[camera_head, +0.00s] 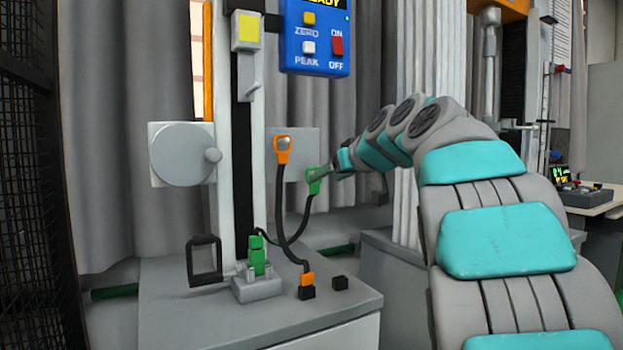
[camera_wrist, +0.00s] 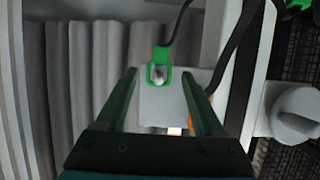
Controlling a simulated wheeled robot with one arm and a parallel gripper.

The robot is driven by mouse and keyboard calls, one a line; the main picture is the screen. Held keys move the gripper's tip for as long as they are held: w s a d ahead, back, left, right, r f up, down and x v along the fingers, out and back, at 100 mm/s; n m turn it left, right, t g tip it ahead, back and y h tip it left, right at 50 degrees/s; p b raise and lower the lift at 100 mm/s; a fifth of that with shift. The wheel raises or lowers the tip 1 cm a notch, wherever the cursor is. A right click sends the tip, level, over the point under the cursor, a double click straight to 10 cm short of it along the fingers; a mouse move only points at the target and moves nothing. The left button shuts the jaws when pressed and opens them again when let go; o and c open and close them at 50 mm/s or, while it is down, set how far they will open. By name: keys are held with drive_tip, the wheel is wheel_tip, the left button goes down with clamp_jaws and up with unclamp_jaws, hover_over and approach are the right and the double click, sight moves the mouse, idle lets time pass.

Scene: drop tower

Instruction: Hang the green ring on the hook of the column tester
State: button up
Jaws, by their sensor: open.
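The green ring (camera_wrist: 150,73) is in front of the grey plate (camera_wrist: 160,105) in the wrist view, with a pale peg end (camera_wrist: 158,75) showing in its opening. A black cable runs from it. My gripper (camera_wrist: 159,80) is open, one finger on each side of the ring, with gaps between. In the head view the green ring (camera_head: 314,181) is at the tip of my gripper (camera_head: 328,172), at the plate's lower right. The column tester (camera_head: 258,130) stands to the left; a small grey hook-like part (camera_head: 249,91) sits below its yellow-labelled block.
An orange ring (camera_head: 283,150) on a black cable hangs at the plate (camera_head: 300,140). Green (camera_head: 257,257) and orange (camera_head: 307,279) plugs are on the grey base (camera_head: 200,310). A blue control box (camera_head: 315,38) is above. A round handwheel (camera_head: 182,154) is left of the column.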

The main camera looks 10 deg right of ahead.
drive_tip(key=shift+p+x, duration=0.4)
drive_tip(key=shift+x, duration=3.4)
drive_tip(key=shift+c, duration=0.2)
clamp_jaws()
drive_tip(key=c, duration=0.6)
unclamp_jaws()
drive_tip(key=shift+c, duration=0.6)
drive_tip(key=shift+r, duration=0.45)
drive_tip(key=shift+s, duration=0.1)
